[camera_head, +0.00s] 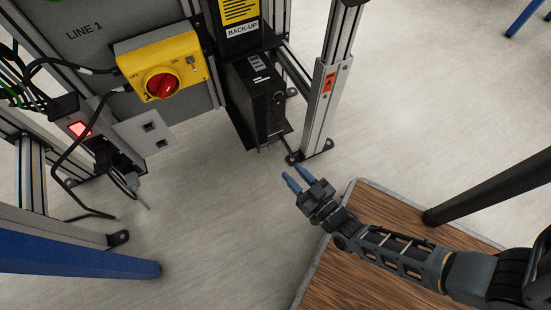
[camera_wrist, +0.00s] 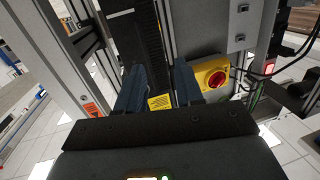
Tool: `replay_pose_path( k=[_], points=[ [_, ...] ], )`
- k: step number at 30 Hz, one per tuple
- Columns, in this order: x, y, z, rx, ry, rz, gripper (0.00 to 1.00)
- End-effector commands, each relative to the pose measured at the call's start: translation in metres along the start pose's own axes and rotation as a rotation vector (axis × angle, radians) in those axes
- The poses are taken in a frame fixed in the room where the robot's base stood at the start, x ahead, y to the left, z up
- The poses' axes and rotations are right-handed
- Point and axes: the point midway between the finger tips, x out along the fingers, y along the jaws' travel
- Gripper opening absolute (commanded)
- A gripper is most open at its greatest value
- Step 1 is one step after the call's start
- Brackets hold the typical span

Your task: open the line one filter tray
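My gripper (camera_head: 296,177) is in the middle of the head view, above the floor and to the right of the LINE 1 cabinet. Its two blue fingers are apart with nothing between them. In the wrist view the fingers (camera_wrist: 158,85) also stand apart, with a dark vertical part of the cabinet beyond them. The LINE 1 panel (camera_head: 85,50) is grey and carries a yellow switch box (camera_head: 163,65) with a red knob. A black box (camera_head: 259,97) sits low under a black unit marked BACK-UP (camera_head: 240,20). I cannot tell which part is the filter tray.
A silver post (camera_head: 327,95) with an orange warning label stands just beyond my gripper. A wooden-topped table (camera_head: 345,275) lies under my arm. A grey socket box (camera_head: 145,132) with cables and a blue bar (camera_head: 75,262) are at left. The floor between is clear.

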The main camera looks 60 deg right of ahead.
Motion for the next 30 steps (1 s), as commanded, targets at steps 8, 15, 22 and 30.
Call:
replay_pose_path(
  k=[8,15,22,30],
  points=[
    [0.062,0.023,0.117,-0.016,0.05,0.159,0.36],
    [0.077,0.03,0.134,-0.025,0.06,0.204,0.36],
    [0.104,0.036,0.132,-0.024,0.061,0.205,0.36],
    [0.141,0.043,0.13,-0.025,0.061,0.204,0.36]
  ],
)
